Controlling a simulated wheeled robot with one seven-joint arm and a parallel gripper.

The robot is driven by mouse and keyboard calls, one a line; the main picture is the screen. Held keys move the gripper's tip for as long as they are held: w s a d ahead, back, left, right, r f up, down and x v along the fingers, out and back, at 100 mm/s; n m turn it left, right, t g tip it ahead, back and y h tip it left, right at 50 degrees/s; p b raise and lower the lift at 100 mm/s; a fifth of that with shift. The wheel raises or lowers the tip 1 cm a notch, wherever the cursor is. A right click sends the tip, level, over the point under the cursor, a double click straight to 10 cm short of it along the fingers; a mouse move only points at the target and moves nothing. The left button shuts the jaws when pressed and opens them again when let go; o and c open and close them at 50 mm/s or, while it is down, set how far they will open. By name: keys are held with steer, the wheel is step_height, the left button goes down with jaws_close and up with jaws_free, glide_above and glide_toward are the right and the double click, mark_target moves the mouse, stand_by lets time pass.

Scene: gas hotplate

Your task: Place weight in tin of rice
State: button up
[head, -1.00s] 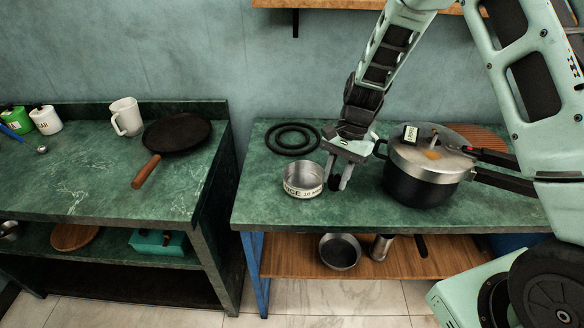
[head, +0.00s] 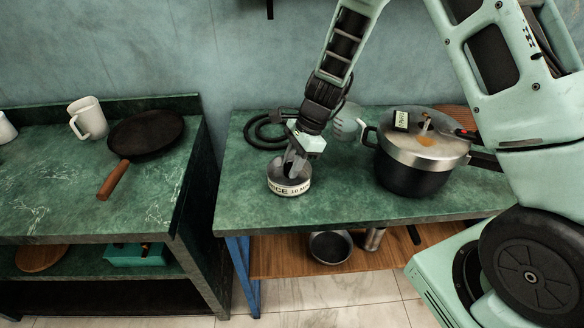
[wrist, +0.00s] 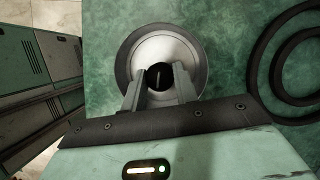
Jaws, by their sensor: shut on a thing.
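A round metal tin with a RICE label (head: 289,189) stands on the green worktop; in the wrist view its open mouth and bright floor (wrist: 165,48) lie under my fingers. My gripper (head: 294,168) points down over the tin, its fingertips at or inside the rim in the head view. In the wrist view the fingers (wrist: 158,80) are shut on a small dark round weight (wrist: 158,74), seen against the tin's middle. The weight is hidden in the head view. I cannot tell whether it touches the tin's floor.
A pressure cooker (head: 413,160) stands to the right of the tin, and a clear vessel (head: 347,122) behind. Black rings (head: 262,143) lie behind the tin. A pan (head: 146,134) and a mug (head: 89,119) are on the left counter, across a gap.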

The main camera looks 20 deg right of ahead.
steer(key=shift+f, duration=0.9)
steer(key=shift+f, duration=0.1)
steer(key=o, duration=1.1)
steer(key=v, duration=1.2)
steer(key=s+a+r+n+g+h, duration=0.1)
steer(key=s+a+r+n, duration=0.5)
steer(key=s+a+n, duration=0.6)
steer(key=s+r+n+t+h, duration=0.1)
steer(key=s+r+n+h, duration=0.1)
steer(key=s+n, duration=1.1)
steer(key=s+h, duration=0.1)
steer(key=s, duration=0.1)
steer(key=shift+s+d+r, duration=0.2)
steer(key=shift+s+r, duration=0.15)
steer(key=shift+s, duration=0.05)
